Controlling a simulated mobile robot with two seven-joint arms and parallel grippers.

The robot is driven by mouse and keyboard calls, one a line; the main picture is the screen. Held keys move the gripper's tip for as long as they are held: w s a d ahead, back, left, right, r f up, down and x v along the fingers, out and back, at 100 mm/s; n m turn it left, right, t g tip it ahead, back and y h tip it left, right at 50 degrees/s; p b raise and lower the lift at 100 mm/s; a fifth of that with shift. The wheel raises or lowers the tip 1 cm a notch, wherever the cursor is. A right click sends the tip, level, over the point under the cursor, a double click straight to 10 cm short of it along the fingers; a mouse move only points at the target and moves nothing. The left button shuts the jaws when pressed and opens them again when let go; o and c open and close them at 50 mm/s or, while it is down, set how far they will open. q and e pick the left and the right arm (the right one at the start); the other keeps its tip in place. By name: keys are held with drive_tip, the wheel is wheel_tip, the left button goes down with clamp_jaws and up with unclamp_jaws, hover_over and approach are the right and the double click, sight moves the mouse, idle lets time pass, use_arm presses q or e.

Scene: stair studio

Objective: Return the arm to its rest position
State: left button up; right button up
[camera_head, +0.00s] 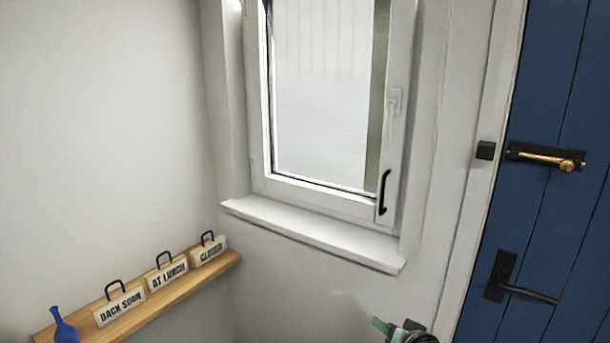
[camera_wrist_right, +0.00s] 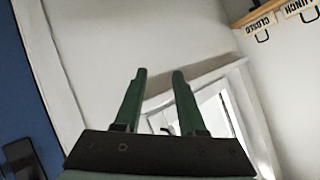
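My right gripper (camera_head: 392,328) shows at the bottom edge of the head view, in front of the wall below the window sill, with only its green fingers and part of its dark body in frame. In the right wrist view my right gripper (camera_wrist_right: 158,78) has its two green fingers apart, with nothing held between them. My left gripper is not in view.
A white window (camera_head: 325,95) with a black pull handle (camera_head: 384,192) stands above a sill (camera_head: 310,232). At left, a wooden shelf (camera_head: 165,312) holds signs and a blue vase (camera_head: 64,326). A blue door (camera_head: 560,80) with a brass bolt (camera_head: 550,159) and black lever (camera_head: 525,292) is at right.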

drive_tip(key=s+f+n+g, duration=0.2)
drive_tip(key=s+f+n, duration=0.1)
drive_tip(key=s+f, duration=1.25)
drive_tip(key=s+a+f+n, duration=0.1)
drive_tip(key=s, duration=0.8)
drive_tip(key=s+f+n, duration=0.1)
drive_tip(key=s, duration=0.8)
drive_tip(key=shift+s+a+f+n+g, duration=0.15)
drive_tip(key=shift+a+f+n+g, duration=0.1)
drive_tip(key=shift+a+n+g, duration=0.1)
